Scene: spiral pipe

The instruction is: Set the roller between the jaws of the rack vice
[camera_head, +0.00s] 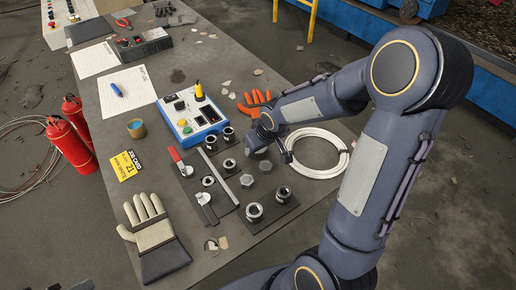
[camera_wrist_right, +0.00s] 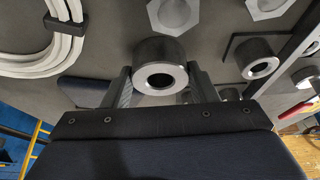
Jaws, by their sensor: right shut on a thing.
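The roller (camera_wrist_right: 161,68), a dark short cylinder with a bright metal ring end and a round hole, sits between the fingers of my right gripper (camera_wrist_right: 160,88) in the right wrist view. The gripper is shut on it. In the head view my right gripper (camera_head: 258,148) is over the table near the hex pieces, and its fingers and the roller are largely hidden by my arm. A long metal bar (camera_head: 218,176) lies among dark plates, with a red-handled piece (camera_head: 178,158) and a grey-handled piece (camera_head: 205,207) beside it. I cannot tell which part is the rack vice. My left gripper is not in view.
Hex pieces (camera_head: 266,166) and ringed fittings on dark plates (camera_head: 254,212) crowd the table around my gripper. A white cable coil (camera_head: 320,152) lies at the right. A blue control box (camera_head: 190,112), an orange glove (camera_head: 255,103) and a pale glove (camera_head: 150,225) also take room.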

